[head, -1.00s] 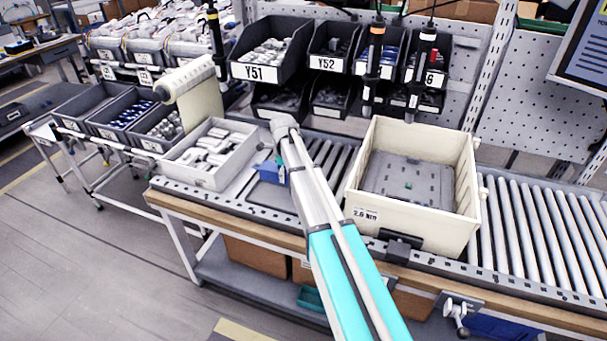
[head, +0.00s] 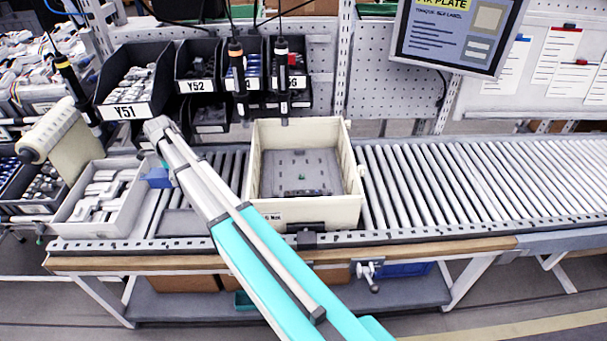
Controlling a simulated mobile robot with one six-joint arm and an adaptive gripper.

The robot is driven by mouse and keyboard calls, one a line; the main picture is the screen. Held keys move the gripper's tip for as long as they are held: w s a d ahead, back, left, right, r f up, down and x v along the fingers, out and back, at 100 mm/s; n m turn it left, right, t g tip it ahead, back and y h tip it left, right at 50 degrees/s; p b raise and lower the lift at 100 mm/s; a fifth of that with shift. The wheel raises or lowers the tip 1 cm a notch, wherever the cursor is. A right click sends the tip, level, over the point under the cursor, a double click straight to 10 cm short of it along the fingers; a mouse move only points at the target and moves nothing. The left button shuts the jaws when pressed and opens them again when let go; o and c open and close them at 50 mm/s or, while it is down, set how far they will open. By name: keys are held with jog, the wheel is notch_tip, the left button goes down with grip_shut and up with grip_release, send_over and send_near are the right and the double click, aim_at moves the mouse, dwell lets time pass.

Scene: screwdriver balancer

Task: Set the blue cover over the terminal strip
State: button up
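A small blue block-like piece (head: 157,177), which looks like the blue cover, shows at the left edge of my arm, beside the light grey bin's right wall. It seems to hang at my gripper, but the arm hides most of that spot. Of my gripper (head: 167,164) only a small teal bit shows, and its fingers cannot be made out. Small dark parts line the plate's front edge. I cannot tell the terminal strip apart there.
The light grey bin (head: 68,213) of white parts stands at left. A flat dark tray (head: 181,223) lies on the rollers between bin and box. Hanging screwdrivers (head: 283,70) reach down behind the box. Dark bins stand at the back. Rollers (head: 470,180) to the right are clear.

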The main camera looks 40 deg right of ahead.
notch_tip(320, 180, up, 6)
jog(key=p, duration=0.5)
jog(key=shift+r, duration=0.1)
jog(key=shift+a, duration=0.15)
